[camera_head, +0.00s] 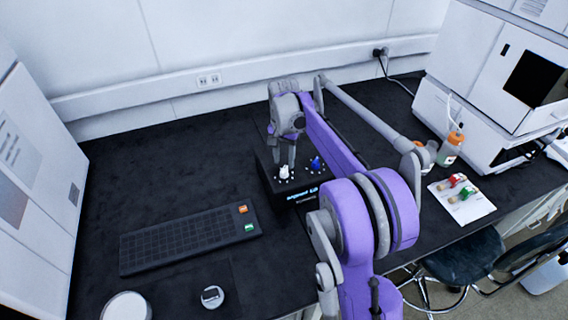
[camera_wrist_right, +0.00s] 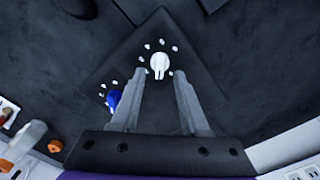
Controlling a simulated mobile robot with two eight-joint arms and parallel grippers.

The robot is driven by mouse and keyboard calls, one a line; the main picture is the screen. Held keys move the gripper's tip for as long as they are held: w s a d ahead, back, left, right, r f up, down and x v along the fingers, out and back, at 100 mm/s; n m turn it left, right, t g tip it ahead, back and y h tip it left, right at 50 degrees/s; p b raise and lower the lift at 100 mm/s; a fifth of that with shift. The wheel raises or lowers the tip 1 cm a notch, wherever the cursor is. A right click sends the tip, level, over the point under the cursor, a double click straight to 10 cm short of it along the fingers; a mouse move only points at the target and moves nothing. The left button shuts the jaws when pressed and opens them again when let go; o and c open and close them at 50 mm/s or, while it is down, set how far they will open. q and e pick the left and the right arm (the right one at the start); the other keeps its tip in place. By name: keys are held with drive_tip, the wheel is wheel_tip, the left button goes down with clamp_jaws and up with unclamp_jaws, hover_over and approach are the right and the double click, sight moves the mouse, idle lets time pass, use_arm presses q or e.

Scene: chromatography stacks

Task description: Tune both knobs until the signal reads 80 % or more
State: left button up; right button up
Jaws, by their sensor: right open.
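A black box (camera_head: 268,177) stands on the bench with a white knob (camera_head: 284,172) and a blue knob (camera_head: 315,163) on its top, each ringed by white dots. A small display (camera_head: 305,194) glows blue on its front; its reading is too small to make out. My right gripper (camera_head: 285,162) points down over the white knob, jaws open. In the right wrist view, the white knob (camera_wrist_right: 160,62) shows just beyond and between the fingertips (camera_wrist_right: 161,74); I cannot tell whether they touch it. The blue knob (camera_wrist_right: 113,101) is beside the left finger, partly hidden. My left gripper is out of view.
A dark gridded board (camera_head: 185,240) with an orange and a green block lies left of the box. A white card (camera_head: 462,205) with red and green items and bottles (camera_head: 449,148) stand at right. White instruments flank the bench. The back left bench is clear.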

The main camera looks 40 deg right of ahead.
sight(283, 170)
wheel_tip(283, 170, up, 8)
drive_tip(key=shift+p, duration=0.3)
idle(0.4)
drive_tip(key=s+a+f+n+t+p, duration=0.1)
drive_tip(key=s+a+n+t, duration=0.2)
drive_tip(key=s+a+n, duration=0.65)
drive_tip(key=s+a+f+n+t, duration=0.1)
drive_tip(key=s+a+f, duration=0.3)
drive_tip(key=s+a, duration=0.2)
drive_tip(key=s+a+f+n+t+p, duration=0.1)
drive_tip(key=s+a+f+n, duration=0.1)
drive_tip(key=s+a+f, duration=0.2)
drive_tip(key=s+a, duration=0.2)
drive_tip(key=s, duration=0.1)
drive_tip(key=shift+a, duration=0.25)
